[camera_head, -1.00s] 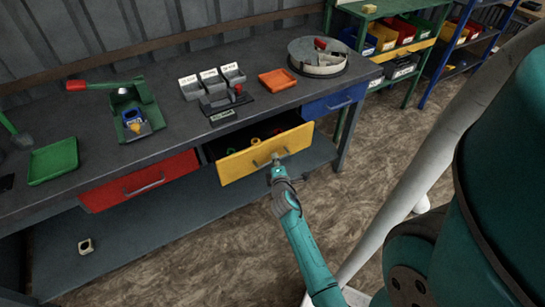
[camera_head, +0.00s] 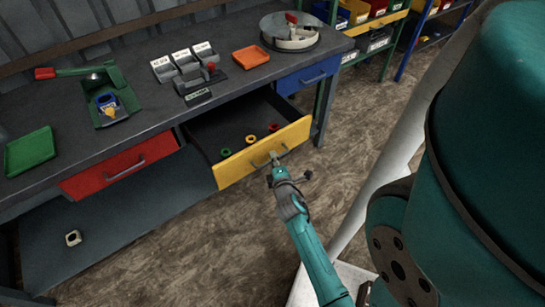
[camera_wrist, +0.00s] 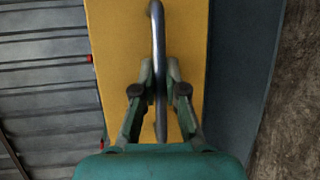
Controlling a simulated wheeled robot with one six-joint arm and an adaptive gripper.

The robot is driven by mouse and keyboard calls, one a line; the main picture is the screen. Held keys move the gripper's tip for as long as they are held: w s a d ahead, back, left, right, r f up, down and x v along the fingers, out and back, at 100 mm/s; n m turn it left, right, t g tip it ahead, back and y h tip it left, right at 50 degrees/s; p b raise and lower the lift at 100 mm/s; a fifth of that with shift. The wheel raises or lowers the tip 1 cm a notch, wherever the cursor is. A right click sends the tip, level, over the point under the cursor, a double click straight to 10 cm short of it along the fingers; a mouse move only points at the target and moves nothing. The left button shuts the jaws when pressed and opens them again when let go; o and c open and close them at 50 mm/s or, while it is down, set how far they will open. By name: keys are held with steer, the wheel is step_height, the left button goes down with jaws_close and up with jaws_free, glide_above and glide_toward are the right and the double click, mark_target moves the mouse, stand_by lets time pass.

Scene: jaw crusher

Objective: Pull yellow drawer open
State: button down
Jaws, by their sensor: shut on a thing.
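The yellow drawer (camera_head: 240,172) stands well out from under the dark workbench in the head view. Its open inside shows a green, an orange and a red ring lying on the bottom. My gripper (camera_head: 276,166) is at the drawer's front, shut on the grey bar handle. In the wrist view the yellow front (camera_wrist: 112,70) fills the middle, and the handle (camera_wrist: 157,40) runs between the two fingers of my gripper (camera_wrist: 160,88).
A shut red drawer (camera_head: 120,172) is to the left and a shut blue drawer (camera_head: 308,76) to the right. The bench top (camera_head: 150,110) holds trays, small bins and a green press. The brown floor in front of the drawer is clear.

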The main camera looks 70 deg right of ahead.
steer(key=c, duration=1.2)
jaws_free()
steer(key=shift+a, duration=0.1)
steer(key=v, duration=1.2)
steer(key=s+a+r+m+t+y, duration=0.1)
steer(key=s+a+t+y, duration=0.15)
steer(key=a, duration=0.65)
steer(key=s+a+r+m+t+y, duration=0.15)
steer(key=a+y, duration=0.25)
steer(key=a, duration=0.5)
steer(key=s+a+r+m+t+y, duration=0.1)
steer(key=s+a+r+m+y, duration=0.4)
steer(key=s+a+r, duration=0.3)
step_height(320, 180, up, 3)
steer(key=shift+a+f+t+y, duration=0.1)
steer(key=shift+a+t+y, duration=0.2)
steer(key=shift+a+y, duration=0.65)
